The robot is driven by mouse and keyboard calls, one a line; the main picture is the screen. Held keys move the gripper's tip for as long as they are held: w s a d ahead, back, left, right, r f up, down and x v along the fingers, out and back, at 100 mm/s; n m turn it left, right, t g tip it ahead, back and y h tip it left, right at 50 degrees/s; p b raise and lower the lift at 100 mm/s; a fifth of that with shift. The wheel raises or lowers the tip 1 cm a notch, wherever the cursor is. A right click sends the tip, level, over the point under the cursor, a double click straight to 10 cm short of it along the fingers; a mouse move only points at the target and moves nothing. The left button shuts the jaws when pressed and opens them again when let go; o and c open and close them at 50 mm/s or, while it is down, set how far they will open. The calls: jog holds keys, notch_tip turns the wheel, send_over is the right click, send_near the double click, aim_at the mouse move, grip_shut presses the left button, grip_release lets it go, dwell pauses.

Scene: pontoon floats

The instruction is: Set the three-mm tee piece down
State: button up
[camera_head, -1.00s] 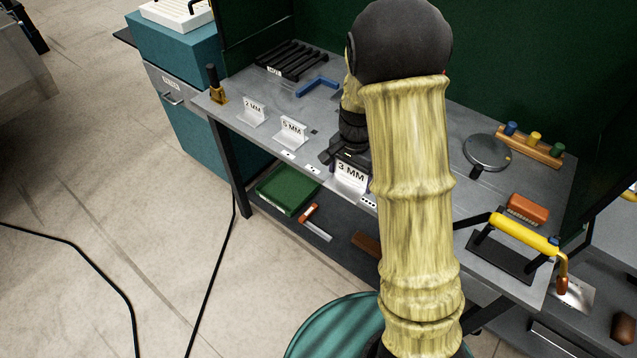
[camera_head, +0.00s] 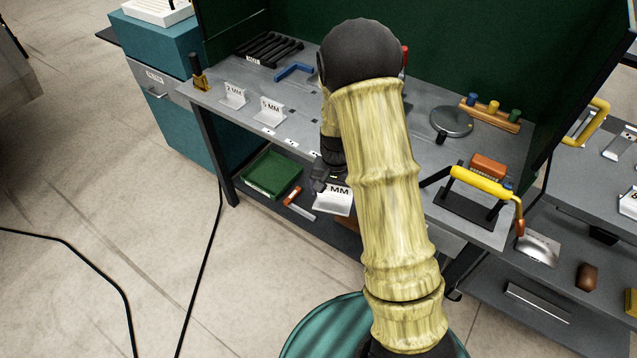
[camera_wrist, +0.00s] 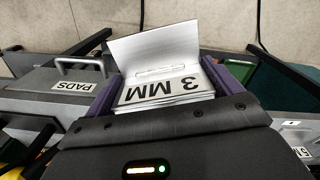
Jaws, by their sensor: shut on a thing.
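The 3 MM tee piece (camera_head: 335,201) is a pale metal piece with a black-lettered label. My gripper (camera_head: 328,180) is shut on it and holds it out past the front edge of the bench, clear of the bench top. In the wrist view the tee piece (camera_wrist: 162,75) sits between the two jaws, its label upside down and a blank plate standing out beyond it. My arm hides part of the bench behind. The 2 MM (camera_head: 233,94) and 5 MM (camera_head: 271,111) pieces stand on the bench top to the left.
The bench top (camera_head: 310,95) also carries a blue angle (camera_head: 293,72), a round dark disc (camera_head: 451,121) and a yellow-handled torch (camera_head: 482,183). A green tray (camera_head: 272,173) lies on the lower shelf. A second bench is at right. Another drawer reads PADS (camera_wrist: 72,87).

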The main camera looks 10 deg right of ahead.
notch_tip(320, 180, down, 11)
jog(key=s+n, duration=0.1)
jog(key=n, duration=0.4)
jog(key=shift+s, duration=0.25)
jog(key=shift+r, duration=0.1)
